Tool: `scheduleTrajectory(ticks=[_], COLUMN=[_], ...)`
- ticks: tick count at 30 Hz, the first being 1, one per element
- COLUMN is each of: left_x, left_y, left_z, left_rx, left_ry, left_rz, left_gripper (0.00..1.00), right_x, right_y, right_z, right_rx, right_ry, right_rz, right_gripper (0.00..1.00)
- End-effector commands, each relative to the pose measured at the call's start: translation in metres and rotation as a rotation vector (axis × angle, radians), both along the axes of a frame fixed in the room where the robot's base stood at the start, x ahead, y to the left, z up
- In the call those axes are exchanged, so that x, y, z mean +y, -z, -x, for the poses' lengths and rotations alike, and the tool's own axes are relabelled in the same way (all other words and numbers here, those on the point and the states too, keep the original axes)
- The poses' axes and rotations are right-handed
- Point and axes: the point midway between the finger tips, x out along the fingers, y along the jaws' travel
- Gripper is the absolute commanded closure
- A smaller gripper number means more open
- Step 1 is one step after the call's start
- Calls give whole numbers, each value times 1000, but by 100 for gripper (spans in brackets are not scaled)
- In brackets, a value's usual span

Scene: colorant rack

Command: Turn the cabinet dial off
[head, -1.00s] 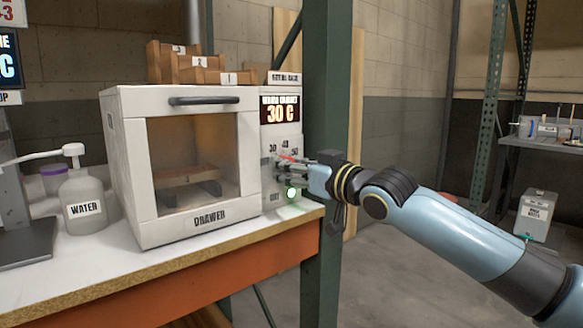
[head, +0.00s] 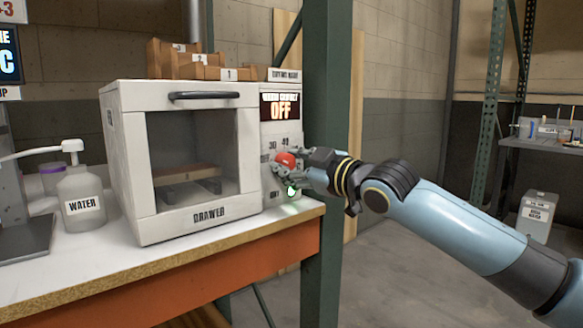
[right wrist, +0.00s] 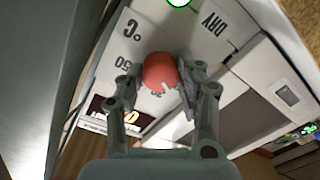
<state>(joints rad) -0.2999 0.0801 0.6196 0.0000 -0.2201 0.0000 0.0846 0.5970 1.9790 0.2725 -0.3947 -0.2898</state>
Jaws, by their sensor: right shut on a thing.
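The white cabinet (head: 125,170) with a glass door stands on the bench. Its side panel carries a display (head: 281,108) that reads OFF. The red dial (head: 286,159) is on that panel below the display, and it shows large in the right wrist view (right wrist: 160,72) with a white pointer mark. My right gripper (head: 284,164) is shut on the dial, with one finger on each side of it in the right wrist view (right wrist: 158,82). The cabinet's inside looks dark. My left gripper is not in view.
A water bottle (head: 82,198) stands left of the cabinet. Wooden numbered blocks (head: 185,65) sit on top of it. A green post (head: 326,150) rises close behind my right gripper. A green light (head: 292,191) glows below the dial.

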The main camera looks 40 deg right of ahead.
Motion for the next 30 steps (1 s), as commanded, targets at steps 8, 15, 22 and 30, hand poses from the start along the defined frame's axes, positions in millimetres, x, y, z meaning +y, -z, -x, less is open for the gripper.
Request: scheduleTrajectory(ticks=[8, 15, 22, 30], left_x=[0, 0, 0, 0], left_y=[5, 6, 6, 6], left_z=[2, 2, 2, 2], left_rx=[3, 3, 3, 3], left_ry=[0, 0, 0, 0], left_rz=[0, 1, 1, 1], left_gripper=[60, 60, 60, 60], right_x=[0, 0, 0, 0], right_y=[3, 2, 2, 2], right_z=[0, 0, 0, 0], right_rx=[-7, -11, -12, -12], right_ry=[0, 1, 0, 1], right_rz=[149, 206, 217, 216], right_gripper=[97, 97, 97, 58])
